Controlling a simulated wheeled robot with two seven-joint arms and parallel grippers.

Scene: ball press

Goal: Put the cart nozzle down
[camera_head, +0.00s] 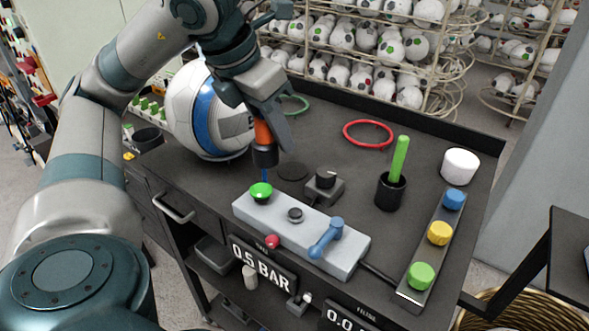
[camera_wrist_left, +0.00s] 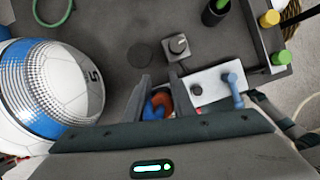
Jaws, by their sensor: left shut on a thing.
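My left gripper (camera_head: 268,118) is shut on the cart nozzle (camera_head: 264,153), an orange and dark grey piece with a thin blue tip. The nozzle points down, above the cart top (camera_head: 340,175), behind the green dome (camera_head: 261,191) of the grey control panel (camera_head: 298,232). Whether its tip touches anything is unclear. In the left wrist view, orange and blue parts of the nozzle (camera_wrist_left: 160,103) show between the fingers. A dark round spot (camera_head: 292,171) lies on the cart top just right of the nozzle. My right gripper is not in view.
A white and blue ball (camera_head: 207,110) stands left of the gripper. A black knob box (camera_head: 325,184), a black cup with a green stick (camera_head: 391,190), a red ring (camera_head: 369,133) and a white cylinder (camera_head: 460,166) stand rightward. Racks of balls (camera_head: 370,45) are behind.

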